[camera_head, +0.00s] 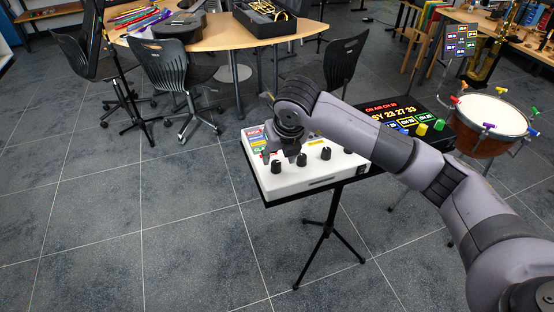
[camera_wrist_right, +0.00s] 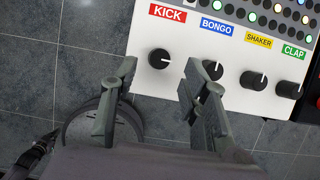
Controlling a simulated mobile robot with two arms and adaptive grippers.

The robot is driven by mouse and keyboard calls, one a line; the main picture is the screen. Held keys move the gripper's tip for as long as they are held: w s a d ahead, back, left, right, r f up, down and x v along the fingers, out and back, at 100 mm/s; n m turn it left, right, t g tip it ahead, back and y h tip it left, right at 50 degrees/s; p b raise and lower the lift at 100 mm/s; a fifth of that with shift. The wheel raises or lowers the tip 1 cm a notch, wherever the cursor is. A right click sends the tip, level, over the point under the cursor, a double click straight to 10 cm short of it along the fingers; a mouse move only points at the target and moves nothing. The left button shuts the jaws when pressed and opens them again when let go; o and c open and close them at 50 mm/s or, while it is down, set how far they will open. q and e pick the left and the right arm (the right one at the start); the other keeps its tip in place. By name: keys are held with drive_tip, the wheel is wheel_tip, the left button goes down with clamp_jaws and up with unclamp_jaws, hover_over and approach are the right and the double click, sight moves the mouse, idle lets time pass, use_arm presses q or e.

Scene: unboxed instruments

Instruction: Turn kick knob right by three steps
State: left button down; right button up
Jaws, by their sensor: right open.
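The white drum machine (camera_head: 318,176) stands on a black stand, with a row of black knobs along its near edge. The kick knob (camera_wrist_right: 159,58) is the leftmost, below the red KICK label (camera_wrist_right: 167,13); its white mark points to the right in the wrist view. My right gripper (camera_wrist_right: 161,68) is open, with one finger on each side of the kick knob in the picture and no visible contact. In the head view my right gripper (camera_head: 284,152) is over the machine's left end, near the kick knob (camera_head: 276,167). My left gripper is not in view.
The bongo knob (camera_wrist_right: 213,70) is close to the right finger. The shaker knob (camera_wrist_right: 252,80) and clap knob (camera_wrist_right: 289,90) are farther right. A black device with a lit display (camera_head: 400,112) and a drum (camera_head: 490,122) stand to the right. Open floor lies left.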

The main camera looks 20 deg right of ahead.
drive_tip(key=v, duration=0.7)
drive_tip(key=shift+s+r, duration=0.2)
drive_tip(key=shift+r, duration=0.1)
